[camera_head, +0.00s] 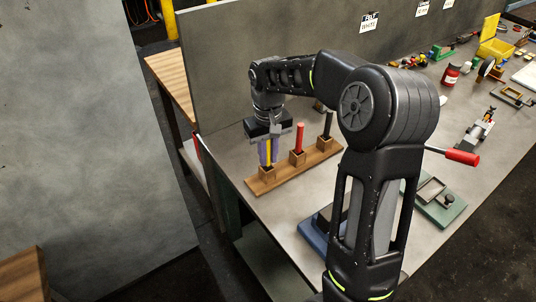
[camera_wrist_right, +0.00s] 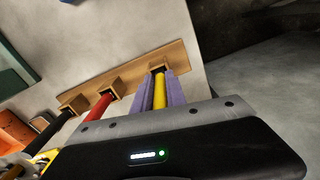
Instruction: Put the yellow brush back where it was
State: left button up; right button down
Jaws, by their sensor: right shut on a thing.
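My right gripper (camera_head: 268,152) is shut on the yellow brush (camera_wrist_right: 160,92), with its purple fingers on both sides of the handle. In the head view only a thin strip of the yellow brush (camera_head: 269,149) shows between the fingers. The brush stands about upright at the left-end socket (camera_head: 266,173) of a wooden rack (camera_head: 284,174). In the right wrist view its far end meets this socket (camera_wrist_right: 157,67); how deep it sits is hidden. My left gripper is not in view.
A red-handled brush (camera_head: 299,138) and a black-handled one (camera_head: 327,124) stand in the rack's other sockets. A grey panel (camera_head: 300,40) rises behind the bench. Tools, a red can (camera_head: 451,75) and a yellow box (camera_head: 495,47) lie further right. Bare bench surrounds the rack.

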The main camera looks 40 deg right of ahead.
jog(key=shift+f, duration=0.4)
jog(key=c, duration=1.3)
grip_release()
notch_tip(320, 180, up, 8)
jog(key=shift+f+b, duration=0.1)
jog(key=shift+b, duration=0.5)
